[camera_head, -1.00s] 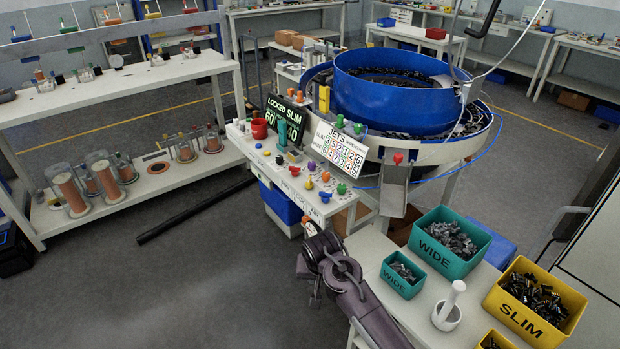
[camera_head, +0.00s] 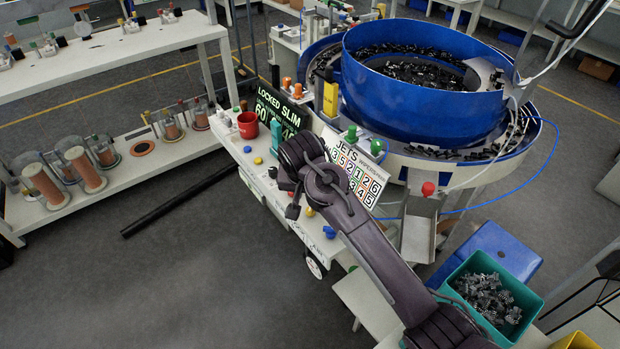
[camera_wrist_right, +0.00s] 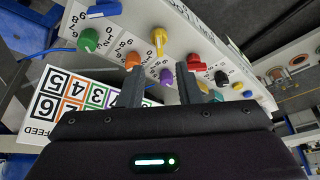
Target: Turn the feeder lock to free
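The display board (camera_head: 278,108) reads "LOCKED SLIM" at the back of the white control bench. My right arm reaches over the bench, its gripper (camera_head: 291,198) low over the coloured controls and partly hidden by the wrist. In the right wrist view, my right gripper (camera_wrist_right: 161,88) has its two fingers apart, with nothing between them. I cannot tell which control is the feeder lock. My left gripper is not in view.
The blue feeder bowl (camera_head: 420,110) stands behind the bench. The "JETS" number card (camera_head: 357,168) stands close beside my right arm. A red mug (camera_head: 248,125) sits on the bench's left part. A teal bin (camera_head: 490,295) is at lower right. Floor left of the bench is mostly clear.

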